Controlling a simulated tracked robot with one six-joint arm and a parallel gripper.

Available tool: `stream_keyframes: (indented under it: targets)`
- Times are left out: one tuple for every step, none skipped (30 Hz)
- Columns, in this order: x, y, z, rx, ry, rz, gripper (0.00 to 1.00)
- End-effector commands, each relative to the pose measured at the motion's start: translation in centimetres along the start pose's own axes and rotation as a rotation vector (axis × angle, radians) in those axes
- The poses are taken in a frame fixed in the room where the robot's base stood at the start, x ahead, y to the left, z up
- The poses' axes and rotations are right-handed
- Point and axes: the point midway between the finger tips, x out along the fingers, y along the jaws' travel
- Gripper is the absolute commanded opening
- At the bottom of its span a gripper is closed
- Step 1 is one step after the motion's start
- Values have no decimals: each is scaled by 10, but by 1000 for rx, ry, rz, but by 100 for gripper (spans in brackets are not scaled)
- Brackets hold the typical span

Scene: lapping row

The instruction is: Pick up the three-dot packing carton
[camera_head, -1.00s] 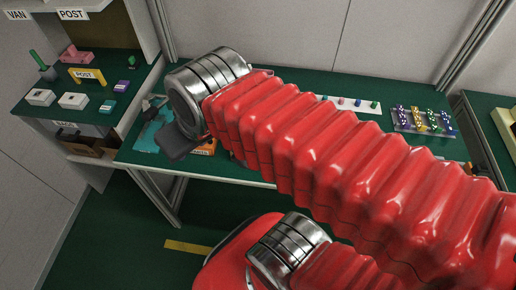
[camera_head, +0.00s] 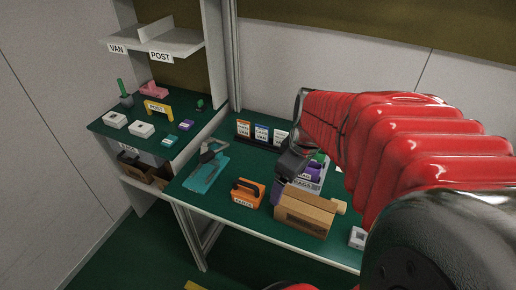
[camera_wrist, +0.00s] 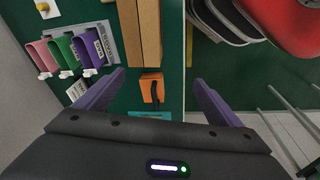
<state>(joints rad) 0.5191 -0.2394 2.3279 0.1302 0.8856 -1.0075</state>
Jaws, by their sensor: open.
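A brown cardboard carton (camera_head: 305,212) lies on the front part of the green bench. I cannot make out any dots on it, so I cannot tell if it is the three-dot one. Long brown cardboard faces (camera_wrist: 150,35) show at the top of the wrist view. My gripper (camera_head: 284,182) is open and empty, left of and behind the carton in the head view. Its purple fingers (camera_wrist: 159,76) are spread apart in the wrist view, with the orange block (camera_wrist: 152,90) showing between them. My arm hides part of the bench.
A grey rack (camera_head: 310,184) with coloured pieces stands behind the carton. The orange block also shows in the head view (camera_head: 248,193), near a teal mat (camera_head: 206,176). Label cards (camera_head: 261,132) stand behind. Brown boxes (camera_head: 135,167) sit on the left lower shelf.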

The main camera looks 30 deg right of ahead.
Motion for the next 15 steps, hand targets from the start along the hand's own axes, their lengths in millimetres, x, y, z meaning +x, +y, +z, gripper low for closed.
stream_keyframes:
  targets:
    - [9,12,10,-13,-13,-19,88]
    - [13,18,14,-28,-17,-28,88]
    - [19,26,21,-49,-22,-40,88]
    - [23,32,26,-64,-25,-50,88]
    - [27,37,31,-78,-27,-59,88]
    - [32,44,37,-95,-28,-70,88]
    - [36,48,41,-107,-29,-78,88]
    - [38,51,45,-118,-29,-84,88]
    - [42,55,49,-132,-29,-91,88]
    - [44,58,52,-140,-28,-95,88]
    - [46,60,54,-147,-28,-99,88]
    - [47,61,56,-155,-28,-103,88]
    - [48,62,58,-159,-27,-104,88]
    - [48,63,58,-162,-27,-105,88]
    - [49,63,59,-164,-26,-106,88]
